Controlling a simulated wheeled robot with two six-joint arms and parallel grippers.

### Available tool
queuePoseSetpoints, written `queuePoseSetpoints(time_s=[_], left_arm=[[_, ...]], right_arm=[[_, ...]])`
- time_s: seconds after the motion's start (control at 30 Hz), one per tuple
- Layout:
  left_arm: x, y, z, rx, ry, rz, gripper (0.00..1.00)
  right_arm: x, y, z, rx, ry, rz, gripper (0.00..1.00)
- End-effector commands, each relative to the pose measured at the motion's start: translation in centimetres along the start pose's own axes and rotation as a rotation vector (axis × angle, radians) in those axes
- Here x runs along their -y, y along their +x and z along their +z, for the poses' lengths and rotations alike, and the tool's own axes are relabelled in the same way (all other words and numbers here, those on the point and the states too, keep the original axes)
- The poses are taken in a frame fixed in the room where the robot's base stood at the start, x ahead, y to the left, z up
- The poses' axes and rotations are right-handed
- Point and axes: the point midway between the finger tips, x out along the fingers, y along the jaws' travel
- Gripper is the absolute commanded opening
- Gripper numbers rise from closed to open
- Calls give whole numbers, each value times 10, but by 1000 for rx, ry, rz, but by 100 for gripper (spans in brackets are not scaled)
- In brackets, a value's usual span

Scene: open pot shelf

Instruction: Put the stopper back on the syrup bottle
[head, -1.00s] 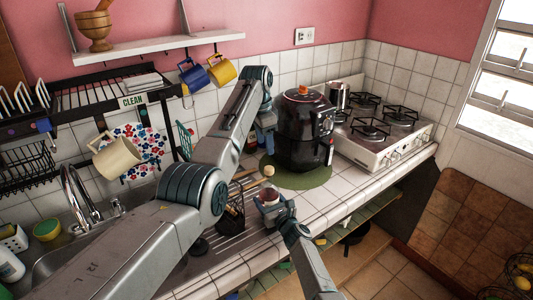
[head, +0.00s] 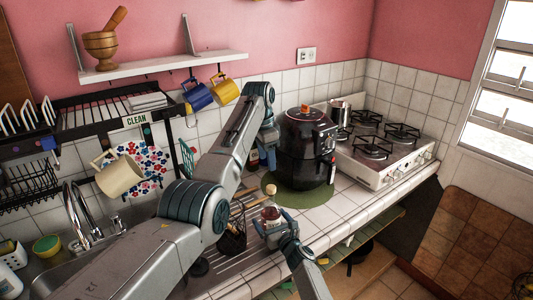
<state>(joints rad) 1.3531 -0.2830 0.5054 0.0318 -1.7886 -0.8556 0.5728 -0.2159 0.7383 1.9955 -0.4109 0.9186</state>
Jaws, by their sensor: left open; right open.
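A small round item with dark red contents and a pale rim (head: 271,213) is at my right gripper (head: 273,226), low over the counter's front. It may be the syrup bottle; I cannot tell surely. My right gripper is open around or beside it. My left gripper (head: 268,158) is open and points down near the wall, left of the black air fryer. A dark bottle with a reddish label (head: 253,160) stands behind it, partly hidden. I cannot tell whether my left gripper touches it. I cannot make out the stopper; my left arm hides part of the counter.
The black air fryer (head: 305,148) stands on a green mat (head: 318,198). A wire basket (head: 232,238) with wooden utensils is left of my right gripper. The gas stove (head: 385,165) is at the right. Tiled counter (head: 350,200) in front of the fryer is clear.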

Motion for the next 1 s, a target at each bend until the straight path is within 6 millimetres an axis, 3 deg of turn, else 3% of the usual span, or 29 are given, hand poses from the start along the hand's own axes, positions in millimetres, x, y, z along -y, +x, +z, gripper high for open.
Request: queuePoseSetpoints(time_s=[0.13, 0.5, 0.7, 1.0], left_arm=[[0, -12, -2, 0, 0, 0, 55], [0, -19, -2, 0, 0, 0, 55], [0, -20, -2, 0, 0, 0, 55], [0, -20, -2, 0, 0, 0, 55]], right_arm=[[0, -22, 2, -1, -1, -2, 90], [0, -84, 0, 0, -2, -1, 90], [0, -98, 1, 1, 0, 0, 90], [0, -100, 1, 0, -1, 0, 90]])
